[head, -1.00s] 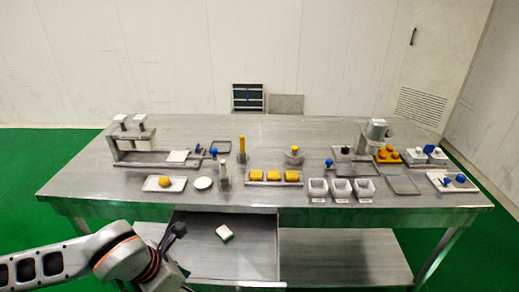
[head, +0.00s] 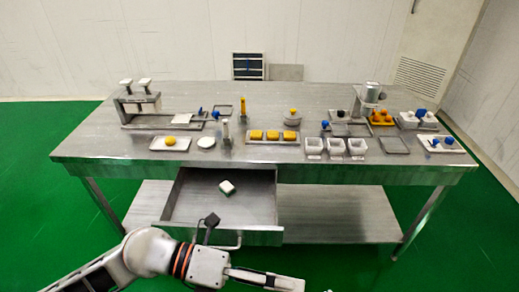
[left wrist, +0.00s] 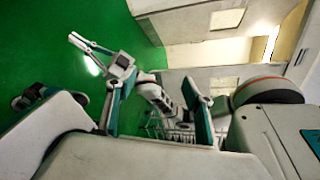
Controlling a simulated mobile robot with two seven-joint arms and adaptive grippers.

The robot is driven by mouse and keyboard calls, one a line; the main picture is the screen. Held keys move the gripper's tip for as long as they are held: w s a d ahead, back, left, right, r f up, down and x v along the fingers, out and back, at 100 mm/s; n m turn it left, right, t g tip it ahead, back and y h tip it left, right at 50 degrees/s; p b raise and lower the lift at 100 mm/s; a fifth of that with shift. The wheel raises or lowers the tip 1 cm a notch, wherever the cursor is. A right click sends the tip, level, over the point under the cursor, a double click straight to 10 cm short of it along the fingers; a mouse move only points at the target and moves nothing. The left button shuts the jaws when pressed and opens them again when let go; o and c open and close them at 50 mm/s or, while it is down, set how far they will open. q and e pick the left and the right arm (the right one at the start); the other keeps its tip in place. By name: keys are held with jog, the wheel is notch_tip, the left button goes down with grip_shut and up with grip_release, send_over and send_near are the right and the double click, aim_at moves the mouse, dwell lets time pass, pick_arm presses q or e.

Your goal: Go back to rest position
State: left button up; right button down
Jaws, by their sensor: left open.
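My left gripper (head: 268,279) is low in the head view, in front of the open drawer and apart from the table. In the left wrist view the two fingers of my left gripper (left wrist: 157,108) stand wide apart with nothing between them. What looks like my other arm and its gripper (left wrist: 100,58) shows beyond them, small; its jaw state is unclear. In the head view my right gripper is not seen.
A steel table (head: 120,150) carries trays, yellow blocks, white bins and small devices. Green floor (head: 40,220) is clear around the table.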

pick_arm(q)
jog(key=w+r+n+t+h, duration=0.5)
jog(key=w+r+n+t, duration=0.15)
jog(key=n, duration=0.35)
jog(key=w+a+f+n+t+y, duration=0.7)
jog(key=w+a+n+t, duration=0.3)
jog(key=n, duration=0.4)
jog(key=s+a+f+n+y, duration=0.2)
jog(key=a+f+n+y, duration=0.6)
jog(key=f, duration=0.6)
jog(key=s+a+f+n+g+y, duration=0.1)
jog(key=s+a+f+n+g, duration=0.1)
jog(key=f, duration=0.4)
jog(key=s+a+f+n+g+y, duration=0.1)
jog(key=s+a+f+n+g, duration=0.1)
jog(key=s+f, duration=0.5)
jog(key=shift+a+f+n, duration=0.2)
jog(key=shift+a+n, duration=0.5)
jog(key=shift+a, duration=0.45)
